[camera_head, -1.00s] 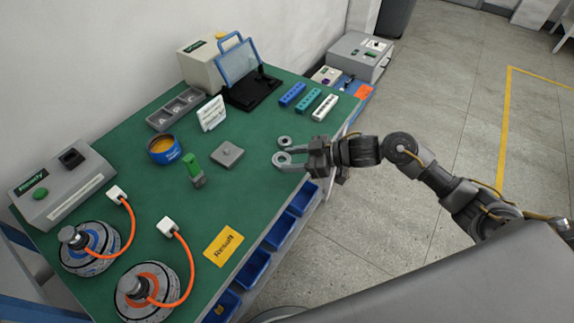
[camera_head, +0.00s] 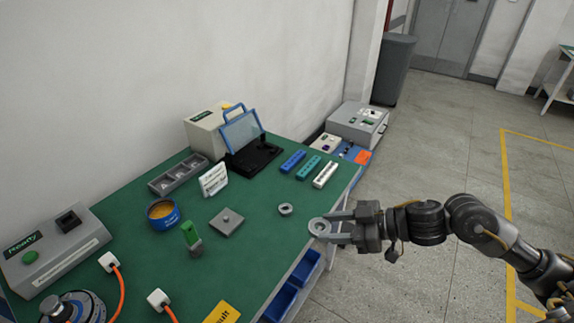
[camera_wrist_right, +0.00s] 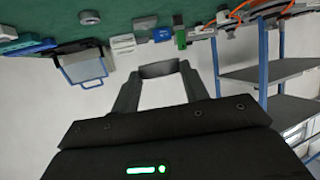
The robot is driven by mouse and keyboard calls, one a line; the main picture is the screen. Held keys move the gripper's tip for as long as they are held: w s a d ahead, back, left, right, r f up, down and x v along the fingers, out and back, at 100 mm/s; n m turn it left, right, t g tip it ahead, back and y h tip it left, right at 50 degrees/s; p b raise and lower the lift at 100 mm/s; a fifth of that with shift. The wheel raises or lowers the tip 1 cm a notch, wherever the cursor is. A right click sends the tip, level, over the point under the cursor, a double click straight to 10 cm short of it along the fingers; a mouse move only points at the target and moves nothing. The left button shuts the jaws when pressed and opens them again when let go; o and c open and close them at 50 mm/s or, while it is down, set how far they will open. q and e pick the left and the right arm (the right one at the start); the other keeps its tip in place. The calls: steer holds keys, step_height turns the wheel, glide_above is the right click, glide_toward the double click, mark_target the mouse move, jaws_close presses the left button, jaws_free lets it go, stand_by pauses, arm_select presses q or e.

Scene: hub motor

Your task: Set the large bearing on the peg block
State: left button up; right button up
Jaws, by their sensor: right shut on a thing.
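The large bearing (camera_head: 319,227), a grey metal ring, is between the fingertips of my right gripper (camera_head: 325,227), which is shut on it by the table's right edge. It also shows between the two dark fingers in the right wrist view (camera_wrist_right: 158,69). The peg block (camera_head: 227,222) is a flat grey square plate with a small peg in its middle. It lies on the green table, left of the gripper, with nothing on its peg. A second, smaller ring (camera_head: 286,209) lies flat on the table between them. My left gripper is out of view.
A green-topped block (camera_head: 192,236) and a blue round tin (camera_head: 162,214) stand left of the peg block. A white sign (camera_head: 214,179), a grey tray (camera_head: 178,174) and colored strips (camera_head: 308,168) are behind. Blue bins (camera_head: 279,299) hang under the table's front edge.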

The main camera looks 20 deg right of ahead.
steer(key=shift+w+a+r+m+t, duration=0.2)
steer(key=shift+w+a+m+t, duration=0.15)
steer(key=shift+w, duration=0.2)
steer(key=s+n, duration=0.1)
steer(key=s+d+g, duration=0.1)
steer(key=shift+s+d+f+n+g+y, duration=0.2)
steer(key=shift+s+f+n+g+y, duration=0.1)
steer(key=shift+f+n, duration=0.1)
steer(key=shift+w+a, duration=0.1)
